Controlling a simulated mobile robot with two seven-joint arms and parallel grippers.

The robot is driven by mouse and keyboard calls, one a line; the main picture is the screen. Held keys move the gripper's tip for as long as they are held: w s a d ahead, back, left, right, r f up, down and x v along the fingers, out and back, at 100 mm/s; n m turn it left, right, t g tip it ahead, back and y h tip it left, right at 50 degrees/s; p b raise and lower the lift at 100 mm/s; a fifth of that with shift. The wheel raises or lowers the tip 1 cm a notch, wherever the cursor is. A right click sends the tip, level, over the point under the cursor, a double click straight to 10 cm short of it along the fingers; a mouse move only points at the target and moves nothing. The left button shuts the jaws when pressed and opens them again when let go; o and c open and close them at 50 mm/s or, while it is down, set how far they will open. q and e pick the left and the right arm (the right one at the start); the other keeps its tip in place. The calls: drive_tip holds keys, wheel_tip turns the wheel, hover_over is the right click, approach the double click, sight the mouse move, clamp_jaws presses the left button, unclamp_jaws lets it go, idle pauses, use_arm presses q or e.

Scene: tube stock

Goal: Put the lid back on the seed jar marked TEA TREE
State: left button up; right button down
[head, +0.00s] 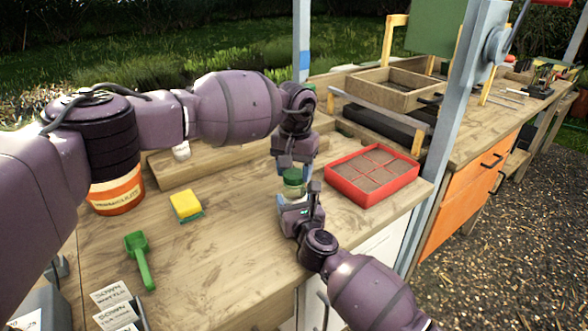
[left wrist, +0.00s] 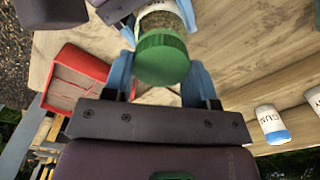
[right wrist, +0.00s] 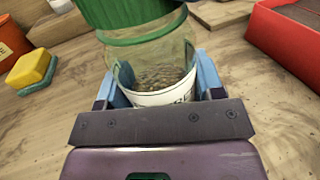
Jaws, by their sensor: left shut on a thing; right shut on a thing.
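The seed jar (right wrist: 155,65) is clear glass with brown seeds and a white label; only a few letters show, so I cannot read the full name. My right gripper (head: 302,208) is shut on the jar, low around its label. The green ribbed lid (left wrist: 162,58) is between the fingers of my left gripper (head: 293,168), which is shut on it from above. In the right wrist view the lid (right wrist: 125,10) is over the jar mouth, seemingly a little off to the left. I cannot tell whether it touches the rim.
A red tray of soil (head: 372,175) stands right of the jar. A wooden step (head: 215,160) runs behind. The bench front is mostly clear.

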use_arm(q)
drive_tip(key=m, duration=0.4)
drive_tip(key=shift+d, duration=0.1)
drive_tip(key=o, duration=0.9)
drive_tip(key=shift+c, duration=0.2)
drive_tip(key=shift+r, duration=0.1)
drive_tip(key=shift+r, duration=2.2)
drive_tip(key=shift+c, duration=0.2)
